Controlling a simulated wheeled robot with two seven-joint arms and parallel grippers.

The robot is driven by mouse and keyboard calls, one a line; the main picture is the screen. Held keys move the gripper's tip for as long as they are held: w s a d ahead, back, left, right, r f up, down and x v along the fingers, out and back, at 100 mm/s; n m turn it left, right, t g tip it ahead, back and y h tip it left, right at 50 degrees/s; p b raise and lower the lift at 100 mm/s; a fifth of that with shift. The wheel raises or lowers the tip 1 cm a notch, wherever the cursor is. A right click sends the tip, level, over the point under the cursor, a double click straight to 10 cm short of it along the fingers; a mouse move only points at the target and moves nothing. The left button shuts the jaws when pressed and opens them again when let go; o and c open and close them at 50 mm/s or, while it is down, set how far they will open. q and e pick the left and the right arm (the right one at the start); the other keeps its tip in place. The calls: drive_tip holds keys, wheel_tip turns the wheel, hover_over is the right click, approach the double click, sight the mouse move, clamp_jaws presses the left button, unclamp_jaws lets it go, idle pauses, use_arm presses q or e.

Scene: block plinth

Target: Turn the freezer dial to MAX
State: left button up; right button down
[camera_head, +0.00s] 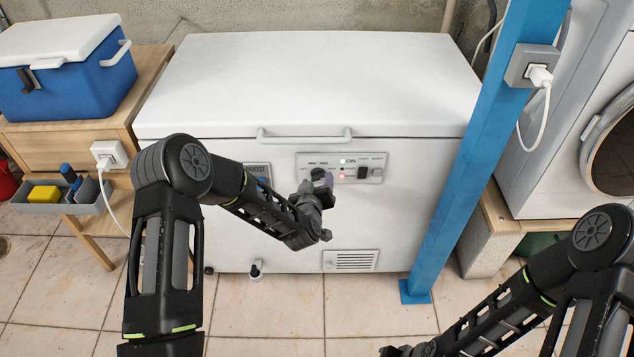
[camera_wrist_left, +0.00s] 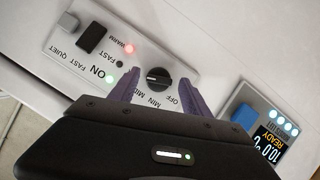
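The white chest freezer (camera_head: 300,85) stands in the middle of the head view, with a control panel (camera_head: 347,174) on its front. In the left wrist view the black round dial (camera_wrist_left: 158,78) shows between the two purple fingers of my left gripper (camera_wrist_left: 160,92). The fingers are open and spread to either side of the dial; I cannot tell whether they touch it. OFF, MIN and part of MID can be read near the dial; MAX is not readable. In the head view my left gripper (camera_head: 319,183) covers the panel's left part. My right gripper (camera_head: 398,351) shows only partly at the bottom edge.
The panel (camera_wrist_left: 90,62) also has a black switch (camera_wrist_left: 91,37), a red WARM light and a green ON light. A lit display with a blue button (camera_wrist_left: 244,116) is beside it. A blue post (camera_head: 480,140) stands right of the panel; a cooler (camera_head: 70,80) is left.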

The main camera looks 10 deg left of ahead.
use_arm(q)
drive_tip(key=shift+s+r, duration=0.1)
drive_tip(key=v, duration=0.7)
drive_tip(key=shift+s, duration=0.3)
idle(0.3)
drive_tip(key=s+d+f+m+g+h+p, duration=0.1)
drive_tip(key=s+d+f+g+h, duration=0.15)
drive_tip(key=s+d+f, duration=0.35)
drive_tip(key=s+d+f+m+g+h+p, duration=0.1)
drive_tip(key=s+d+f+g+h, duration=0.1)
drive_tip(key=s+f+g, duration=0.35)
drive_tip(key=s+d+r+m+g+p, duration=0.1)
drive_tip(key=s+g+p, duration=0.4)
drive_tip(key=s, duration=1.6)
drive_tip(key=shift+s+d+m+h+p, duration=0.3)
drive_tip(key=shift+d+m+h+p, duration=0.15)
drive_tip(key=shift+m, duration=0.05)
